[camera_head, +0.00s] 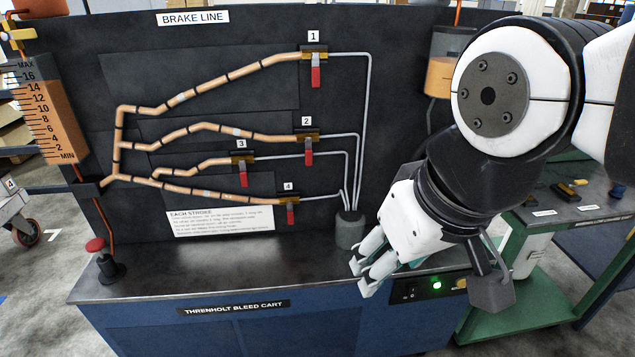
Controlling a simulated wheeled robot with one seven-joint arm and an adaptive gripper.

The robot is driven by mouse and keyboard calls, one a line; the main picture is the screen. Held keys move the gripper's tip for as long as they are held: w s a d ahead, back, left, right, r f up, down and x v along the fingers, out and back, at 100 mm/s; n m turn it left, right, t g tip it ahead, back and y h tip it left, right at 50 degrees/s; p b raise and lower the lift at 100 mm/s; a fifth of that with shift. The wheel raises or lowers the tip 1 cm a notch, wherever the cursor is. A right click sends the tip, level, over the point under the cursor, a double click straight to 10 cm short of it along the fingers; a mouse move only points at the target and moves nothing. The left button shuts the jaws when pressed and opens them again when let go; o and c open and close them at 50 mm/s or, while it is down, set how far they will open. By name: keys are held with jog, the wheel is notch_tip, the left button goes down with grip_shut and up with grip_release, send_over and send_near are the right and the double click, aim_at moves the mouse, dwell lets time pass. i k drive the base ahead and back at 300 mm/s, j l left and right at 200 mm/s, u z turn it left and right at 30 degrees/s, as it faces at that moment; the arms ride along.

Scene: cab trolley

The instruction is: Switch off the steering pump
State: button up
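A small control panel (425,290) is on the cart's blue front, at the right. It has a lit green lamp (437,285) and small dark controls to its left; their positions are too small to tell. No label reading "steering pump" is legible. My gripper (364,276) hangs over the right part of the cart top, above and left of the panel in the picture. Its white fingers point down and left, and nothing shows between them. Whether they are open or shut is unclear.
The cart top (230,272) has a red-knobbed black post (98,258) at left and a dark bottle (349,231) near my gripper. The upright board holds several red-handled valves (316,76). A green side table (545,215) stands at right.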

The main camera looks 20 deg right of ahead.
aim_at(411, 291)
jog(key=l+z, duration=0.1)
jog(key=z, duration=0.65)
jog(key=l+u, duration=0.15)
jog(key=l, duration=0.15)
jog(key=k+l+u, duration=0.15)
jog(key=l, duration=0.15)
jog(key=i+j, duration=0.1)
jog(key=j, duration=0.35)
jog(key=i+j, duration=0.1)
jog(key=j, duration=0.35)
jog(key=i+j, duration=0.1)
jog(key=j, duration=0.35)
jog(key=i+j, duration=0.1)
jog(key=j, duration=0.3)
jog(key=i+j, duration=0.1)
jog(key=j, duration=0.35)
jog(key=i+j, duration=0.15)
jog(key=j, duration=0.3)
jog(key=i+j, duration=0.1)
jog(key=j, duration=0.35)
jog(key=i+j, duration=0.1)
jog(key=j, duration=0.35)
jog(key=z, duration=1.8)
